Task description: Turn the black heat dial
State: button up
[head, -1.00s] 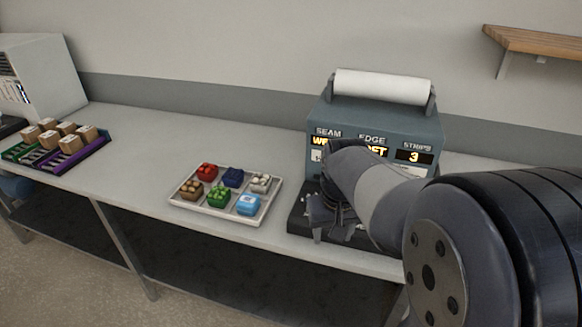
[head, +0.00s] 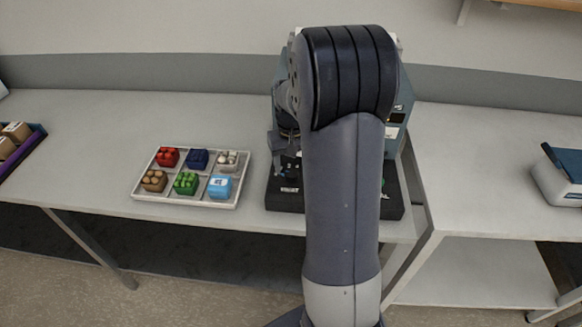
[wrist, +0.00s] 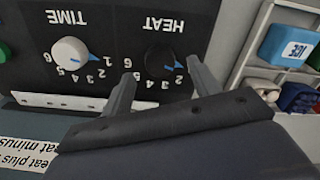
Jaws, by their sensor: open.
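The black heat dial (wrist: 160,60) sits on the black control panel (wrist: 110,25) in the wrist view, under the upside-down word HEAT. It has a blue pointer aimed toward the right, and numbers ring it. My gripper (wrist: 163,72) is open, its two fingers on either side of the dial in the picture, with the dial apart from both. Whether the fingertips reach down to the dial's height I cannot tell. In the head view my arm hides most of the blue-grey machine (head: 407,85) and the dial.
A white time dial (wrist: 71,53) with a blue pointer is left of the heat dial. In the head view a white tray (head: 190,201) of coloured blocks lies left of the machine. Bench space behind the tray is clear. A white device (head: 560,175) stands at right.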

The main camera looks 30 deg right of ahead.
aim_at(292, 175)
jog(key=shift+f, duration=1.45)
jog(key=shift+c, duration=0.2)
jog(key=c, duration=0.9)
